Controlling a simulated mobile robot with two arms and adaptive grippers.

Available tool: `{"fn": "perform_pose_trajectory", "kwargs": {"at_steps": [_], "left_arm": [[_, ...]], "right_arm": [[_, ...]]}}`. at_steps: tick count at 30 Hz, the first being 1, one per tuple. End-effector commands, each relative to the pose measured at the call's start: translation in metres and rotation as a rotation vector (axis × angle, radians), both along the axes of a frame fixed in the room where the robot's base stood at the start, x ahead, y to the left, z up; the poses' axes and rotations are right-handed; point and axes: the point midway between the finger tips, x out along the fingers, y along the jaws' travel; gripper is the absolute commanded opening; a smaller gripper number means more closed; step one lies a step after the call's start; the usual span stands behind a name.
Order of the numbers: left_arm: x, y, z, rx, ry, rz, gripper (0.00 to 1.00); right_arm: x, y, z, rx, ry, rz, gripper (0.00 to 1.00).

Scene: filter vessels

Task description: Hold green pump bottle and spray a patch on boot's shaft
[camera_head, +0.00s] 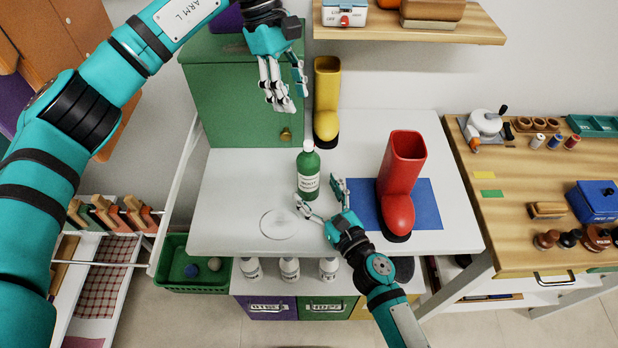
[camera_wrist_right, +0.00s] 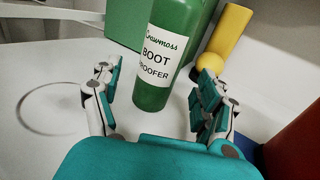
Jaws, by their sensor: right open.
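A green bottle (camera_head: 309,172) with a white cap and a white label stands upright on the white table. In the right wrist view the bottle (camera_wrist_right: 165,50) shows "BOOT" on its label and stands between and just beyond my open fingers. My right gripper (camera_head: 318,197) is open and low over the table, in front of the bottle. A red boot (camera_head: 402,170) with a black sole stands upright on a blue mat (camera_head: 429,210), right of the bottle. My left gripper (camera_head: 286,100) hangs high in front of the green cabinet, its fingers spread and empty.
A yellow boot (camera_head: 327,95) stands at the back by the green cabinet (camera_head: 235,125). A clear round disc or ring (camera_head: 279,224) lies at the front left of the white table (camera_head: 225,200). A wooden bench (camera_head: 510,225) with tools stands at right. The table's left part is clear.

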Motion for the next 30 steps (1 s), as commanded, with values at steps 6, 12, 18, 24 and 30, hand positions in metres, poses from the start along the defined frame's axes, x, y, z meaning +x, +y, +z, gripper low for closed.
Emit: {"fn": "perform_pose_trajectory", "kwargs": {"at_steps": [6,12,18,24,30], "left_arm": [[0.000,0.000,0.000,0.000,0.000,0.000,0.38],[0.000,0.000,0.000,0.000,0.000,0.000,0.38],[0.000,0.000,0.000,0.000,0.000,0.000,0.38],[0.000,0.000,0.000,0.000,0.000,0.000,0.38],[0.000,0.000,0.000,0.000,0.000,0.000,0.38]], "right_arm": [[0.029,0.016,0.000,0.000,-0.001,0.000,0.76],[0.038,0.022,0.000,0.000,0.001,0.000,0.76],[0.039,0.022,0.000,0.000,0.001,0.000,0.76],[0.039,0.022,0.000,0.000,0.001,0.000,0.59],[0.039,0.022,0.000,0.000,0.001,0.000,0.33]]}}
